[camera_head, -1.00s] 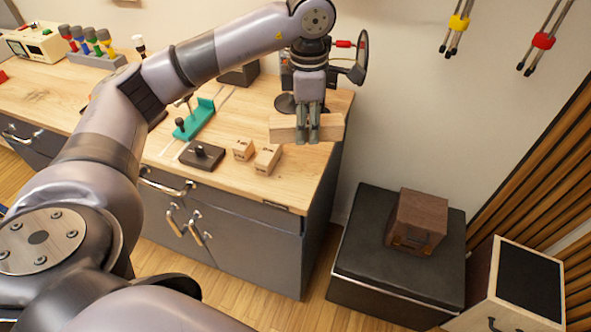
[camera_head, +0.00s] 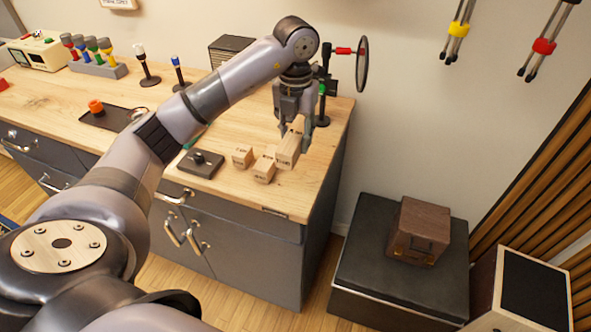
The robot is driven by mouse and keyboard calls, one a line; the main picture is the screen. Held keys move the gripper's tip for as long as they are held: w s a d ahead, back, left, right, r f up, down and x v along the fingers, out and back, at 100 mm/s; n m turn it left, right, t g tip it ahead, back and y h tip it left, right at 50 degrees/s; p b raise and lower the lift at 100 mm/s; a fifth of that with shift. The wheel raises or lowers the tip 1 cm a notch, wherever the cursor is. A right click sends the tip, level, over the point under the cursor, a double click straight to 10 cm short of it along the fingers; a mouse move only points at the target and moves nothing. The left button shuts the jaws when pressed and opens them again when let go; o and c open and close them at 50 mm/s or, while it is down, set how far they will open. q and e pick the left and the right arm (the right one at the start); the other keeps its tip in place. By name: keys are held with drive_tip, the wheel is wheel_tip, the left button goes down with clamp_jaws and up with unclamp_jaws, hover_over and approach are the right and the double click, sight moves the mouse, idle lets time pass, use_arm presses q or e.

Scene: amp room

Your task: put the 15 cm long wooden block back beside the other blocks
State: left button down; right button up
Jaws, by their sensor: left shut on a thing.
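My left gripper (camera_head: 294,138) points down over the right end of the wooden workbench and is shut on the long wooden block (camera_head: 289,150). The block now lies with its long side running away from me, its near end facing the bench front. Two shorter wooden blocks stand to its left: a small one (camera_head: 242,157) and a middle-sized one (camera_head: 264,169). The long block is right beside the middle-sized one; I cannot tell whether they touch, or whether the long block rests on the bench. My right gripper is not in view.
A dark plate with a knob (camera_head: 202,163) sits left of the blocks. A stand with a round disc (camera_head: 361,64) is behind the gripper. A black case (camera_head: 400,260) with a brown box (camera_head: 418,231) stands right of the workbench (camera_head: 300,190).

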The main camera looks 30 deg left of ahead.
use_arm(q)
hover_over(296, 177)
wheel_tip(296, 177, down, 5)
drive_tip(key=shift+s+p, duration=0.1)
drive_tip(key=shift+p, duration=0.3)
drive_tip(key=shift+f, duration=0.55)
wheel_tip(296, 177, down, 3)
drive_tip(key=shift+f+p, duration=0.15)
drive_tip(key=shift+p, duration=0.25)
drive_tip(key=shift+f, duration=0.35)
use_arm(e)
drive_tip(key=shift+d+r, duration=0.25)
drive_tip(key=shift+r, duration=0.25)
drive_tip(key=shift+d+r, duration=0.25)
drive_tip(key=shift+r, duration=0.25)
use_arm(q)
drive_tip(key=shift+f, duration=0.2)
drive_tip(key=c, duration=1.1)
unclamp_jaws()
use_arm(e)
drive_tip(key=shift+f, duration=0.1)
